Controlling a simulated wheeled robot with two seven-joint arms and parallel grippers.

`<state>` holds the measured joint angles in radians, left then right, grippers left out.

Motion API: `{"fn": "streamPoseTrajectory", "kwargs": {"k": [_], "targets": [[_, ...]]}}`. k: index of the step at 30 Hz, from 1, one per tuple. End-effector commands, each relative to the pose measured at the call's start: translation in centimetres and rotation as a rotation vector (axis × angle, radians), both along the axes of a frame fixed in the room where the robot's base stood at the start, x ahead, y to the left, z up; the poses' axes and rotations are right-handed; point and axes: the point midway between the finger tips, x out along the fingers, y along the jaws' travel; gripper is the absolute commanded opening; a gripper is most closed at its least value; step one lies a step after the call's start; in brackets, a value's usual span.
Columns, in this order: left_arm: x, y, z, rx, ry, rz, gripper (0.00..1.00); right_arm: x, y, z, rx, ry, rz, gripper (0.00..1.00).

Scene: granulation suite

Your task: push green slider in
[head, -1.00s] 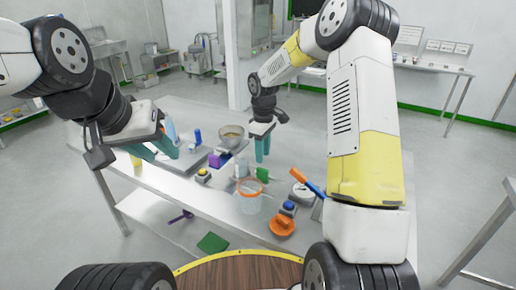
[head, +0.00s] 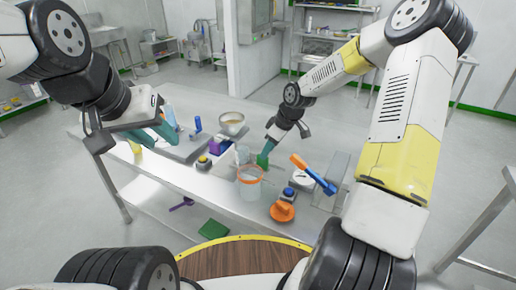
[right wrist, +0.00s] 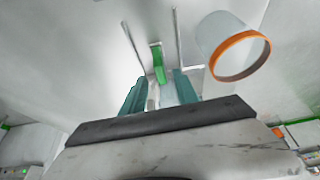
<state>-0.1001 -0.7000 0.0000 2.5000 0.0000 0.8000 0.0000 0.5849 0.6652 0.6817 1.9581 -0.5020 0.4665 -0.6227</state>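The green slider (head: 262,160) is a small bright green piece on the metal table, just behind the clear cup with the orange rim. In the right wrist view the green slider (right wrist: 158,64) is a narrow upright strip between two thin dark rails, ahead of my fingers. My right gripper (head: 269,146) reaches down at a slant, its teal fingers close to the slider. In the wrist view the fingers (right wrist: 158,84) are apart with no held object evident; whether they touch the slider is unclear. My left gripper (head: 158,131) is open above the table's left part.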

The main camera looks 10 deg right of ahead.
Motion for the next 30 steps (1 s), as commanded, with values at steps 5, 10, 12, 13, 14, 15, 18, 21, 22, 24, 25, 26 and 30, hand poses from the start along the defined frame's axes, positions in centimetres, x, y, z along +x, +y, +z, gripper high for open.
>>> {"fn": "streamPoseTrajectory", "kwargs": {"k": [5,10,12,13,14,15,18,21,22,24,25,26,30], "targets": [[0.0,0.0,0.0,0.0,0.0,0.0,0.36,0.6,1.1,-2.9,0.0,0.004,0.002,0.36],[0.0,0.0,0.0,0.0,0.0,0.0,0.36,1.1,1.7,-4.8,-0.001,0.002,0.002,0.36],[0.0,0.0,0.0,0.0,0.0,0.0,0.36,1.2,1.8,-5.2,-0.002,0.001,0.001,0.36],[0.0,0.0,0.0,0.0,0.0,0.0,0.36,1.3,1.8,-5.4,-0.002,0.001,0.001,0.36],[0.0,0.0,0.0,0.0,0.0,0.0,0.36,1.3,1.8,-5.5,-0.002,0.0,0.0,0.36],[0.0,0.0,0.0,0.0,0.0,0.0,0.36,1.3,1.9,-5.6,-0.002,0.0,0.0,0.36],[0.0,0.0,0.0,0.0,0.0,0.0,0.36,1.3,1.9,-5.6,-0.002,0.001,-0.001,0.36],[0.0,0.0,0.0,0.0,0.0,0.0,0.36,1.3,1.9,-5.6,-0.002,0.001,-0.001,0.36],[0.0,0.0,0.0,0.0,0.0,0.0,0.36,1.3,1.9,-5.6,-0.002,0.0,0.0,0.34],[0.0,0.0,0.0,0.0,0.0,0.0,0.36,1.3,1.9,-5.6,-0.002,0.0,0.0,0.21],[0.0,0.0,0.0,0.0,0.0,0.0,0.36,1.3,1.9,-5.6,-0.002,0.0,0.0,0.15],[0.0,0.0,0.0,0.0,0.0,0.0,0.36,1.3,1.9,-5.6,-0.002,0.001,0.0,0.09],[0.0,0.0,0.0,0.0,0.0,0.0,0.36,1.3,1.9,-5.5,-0.002,0.0,0.0,0.0]]}}
